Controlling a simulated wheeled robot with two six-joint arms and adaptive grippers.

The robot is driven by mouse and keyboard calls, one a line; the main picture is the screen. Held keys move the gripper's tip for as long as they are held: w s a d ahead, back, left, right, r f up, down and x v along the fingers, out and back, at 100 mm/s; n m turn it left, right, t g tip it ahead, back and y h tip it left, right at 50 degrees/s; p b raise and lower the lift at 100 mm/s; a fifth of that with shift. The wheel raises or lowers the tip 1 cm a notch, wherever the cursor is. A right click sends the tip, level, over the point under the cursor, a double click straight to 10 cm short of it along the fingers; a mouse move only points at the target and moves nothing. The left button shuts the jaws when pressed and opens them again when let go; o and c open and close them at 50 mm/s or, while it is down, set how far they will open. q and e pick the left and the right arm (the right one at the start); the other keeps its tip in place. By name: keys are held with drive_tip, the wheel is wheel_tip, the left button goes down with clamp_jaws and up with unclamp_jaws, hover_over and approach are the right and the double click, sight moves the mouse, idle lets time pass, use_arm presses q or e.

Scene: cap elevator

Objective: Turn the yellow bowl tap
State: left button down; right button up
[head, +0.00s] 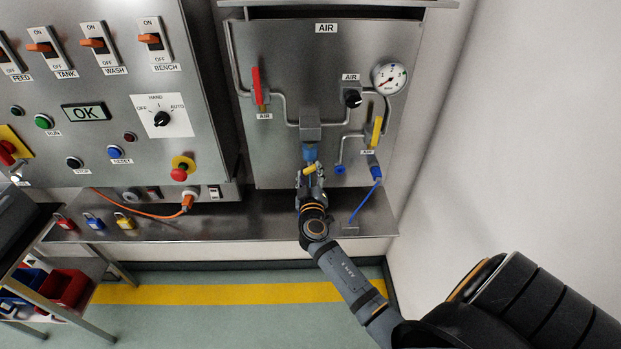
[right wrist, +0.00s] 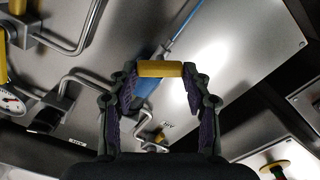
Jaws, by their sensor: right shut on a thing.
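The yellow bowl tap (head: 310,169) sits just under the blue bowl (head: 309,152) of the air unit on the steel panel. In the right wrist view the tap shows as a short yellow bar (right wrist: 160,68) lying across between the fingertips, with the blue bowl (right wrist: 147,88) behind it. My right gripper (head: 312,177) reaches up from below and is shut on the tap; it also shows in the right wrist view (right wrist: 159,75). The fingers hide part of the tap in the head view. My left gripper is not in view.
A red lever (head: 258,87), a yellow lever (head: 376,131), a black knob (head: 352,98) and a gauge (head: 389,78) surround the unit. A blue hose (head: 364,202) hangs to the right. A steel shelf (head: 255,224) runs below, with padlocks at its left.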

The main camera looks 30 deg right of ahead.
drive_tip(key=n+b, duration=0.1)
drive_tip(key=n, duration=0.4)
drive_tip(key=shift+a+f+n, duration=0.1)
drive_tip(key=shift+f+n, duration=0.05)
drive_tip(key=shift+n, duration=0.15)
drive_tip(key=n, duration=0.5)
drive_tip(key=shift+n, duration=0.3)
drive_tip(key=shift+f, duration=0.1)
drive_tip(key=o, duration=1.2)
drive_tip(key=shift+c, duration=0.2)
drive_tip(key=v, duration=1.2)
